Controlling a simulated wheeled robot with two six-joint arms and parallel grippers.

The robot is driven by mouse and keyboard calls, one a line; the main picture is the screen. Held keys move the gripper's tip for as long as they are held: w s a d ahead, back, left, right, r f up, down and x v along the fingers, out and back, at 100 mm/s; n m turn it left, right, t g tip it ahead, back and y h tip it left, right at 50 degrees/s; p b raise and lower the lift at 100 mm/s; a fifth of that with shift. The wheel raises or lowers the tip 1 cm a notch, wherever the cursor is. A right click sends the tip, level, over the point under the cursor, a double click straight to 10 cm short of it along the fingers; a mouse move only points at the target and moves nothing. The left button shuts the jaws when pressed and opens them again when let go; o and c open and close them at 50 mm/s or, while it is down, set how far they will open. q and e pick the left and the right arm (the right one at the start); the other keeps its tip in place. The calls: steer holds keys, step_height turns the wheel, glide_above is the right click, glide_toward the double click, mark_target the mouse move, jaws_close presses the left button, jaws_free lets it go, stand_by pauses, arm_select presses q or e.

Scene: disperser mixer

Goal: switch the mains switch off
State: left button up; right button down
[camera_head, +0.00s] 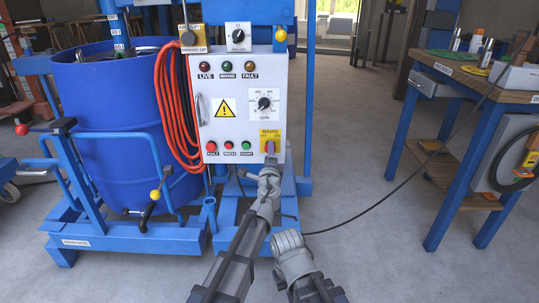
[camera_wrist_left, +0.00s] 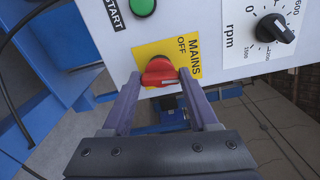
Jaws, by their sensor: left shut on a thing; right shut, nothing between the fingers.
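The mains switch is a red knob (camera_wrist_left: 158,72) on a yellow plate (camera_wrist_left: 160,50) at the lower right of the grey control panel (camera_head: 232,128). In the left wrist view the plate reads MAINS and OFF; no ON marking can be read there. My left gripper (camera_wrist_left: 158,82) reaches the panel from below, its two fingers on either side of the knob and shut on it. In the head view this gripper (camera_head: 270,163) partly covers the lower part of the switch. My right gripper (camera_head: 289,240) is low in front of the panel, apart from it, shut and empty.
STOP and START buttons (camera_head: 229,145) sit left of the switch, and an rpm dial (camera_head: 264,103) is above it. An orange hose (camera_head: 168,110) hangs beside the panel. A blue drum (camera_head: 112,120) stands left. A workbench (camera_head: 478,82) stands right, with open floor between.

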arm_select(q)
steer(key=n, duration=1)
steer(key=shift+f, duration=0.1)
arm_select(e)
steer(key=shift+f, duration=0.15)
arm_select(q)
steer(key=shift+n, duration=0.5)
steer(key=o, duration=1.4)
steer(key=shift+s, duration=0.1)
steer(key=s, duration=0.7)
steer(key=shift+s, duration=0.35)
arm_select(e)
steer(key=shift+s+d, duration=0.65)
steer(key=shift+s, duration=0.25)
